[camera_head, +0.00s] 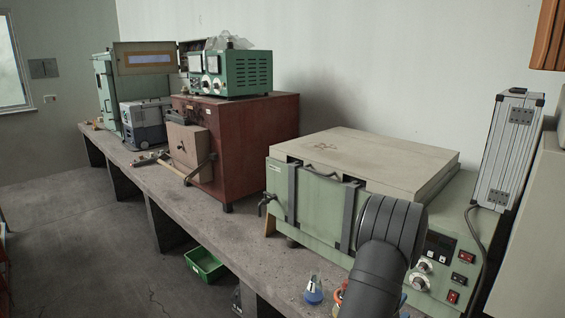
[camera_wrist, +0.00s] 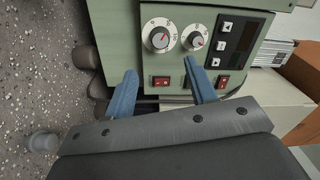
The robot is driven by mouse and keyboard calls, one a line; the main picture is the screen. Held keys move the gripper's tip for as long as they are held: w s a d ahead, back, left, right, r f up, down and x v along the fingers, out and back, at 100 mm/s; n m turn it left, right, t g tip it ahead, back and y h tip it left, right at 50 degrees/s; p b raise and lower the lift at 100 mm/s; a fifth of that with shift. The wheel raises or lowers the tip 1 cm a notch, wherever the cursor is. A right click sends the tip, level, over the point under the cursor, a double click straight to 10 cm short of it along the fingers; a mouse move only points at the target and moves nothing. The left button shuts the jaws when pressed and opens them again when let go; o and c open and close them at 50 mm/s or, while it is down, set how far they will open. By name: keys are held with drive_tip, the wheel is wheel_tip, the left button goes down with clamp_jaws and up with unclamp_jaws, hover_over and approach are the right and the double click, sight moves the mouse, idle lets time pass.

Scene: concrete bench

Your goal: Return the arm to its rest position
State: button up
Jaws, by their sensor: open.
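My gripper (camera_wrist: 160,68) shows in the wrist view with its two blue fingers spread apart and nothing between them. Behind the fingers is the control panel of the green furnace (camera_wrist: 185,45), with dials and red switches. I cannot tell whether the fingertips touch the panel. In the head view my dark grey arm (camera_head: 378,262) rises at the lower right, in front of the green furnace (camera_head: 320,208). It covers part of the furnace front, and my gripper is hidden there.
A flask with blue liquid (camera_head: 314,290) stands on the bench (camera_head: 255,265) just left of my arm. A silver case (camera_head: 510,150) stands at the right. A dark red oven (camera_head: 245,150) is farther back. A green bin (camera_head: 205,264) sits on the floor.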

drive_tip(key=v, duration=0.7)
approach(417, 286)
drive_tip(key=x, duration=0.9)
drive_tip(key=shift+s, duration=0.1)
drive_tip(key=shift+s+a+n, duration=0.1)
drive_tip(key=shift+a+n, duration=0.05)
drive_tip(key=shift+n, duration=0.35)
drive_tip(key=n, duration=1.1)
drive_tip(key=shift+a+y, duration=0.1)
drive_tip(key=shift+y, duration=0.3)
drive_tip(key=shift+v, duration=0.9)
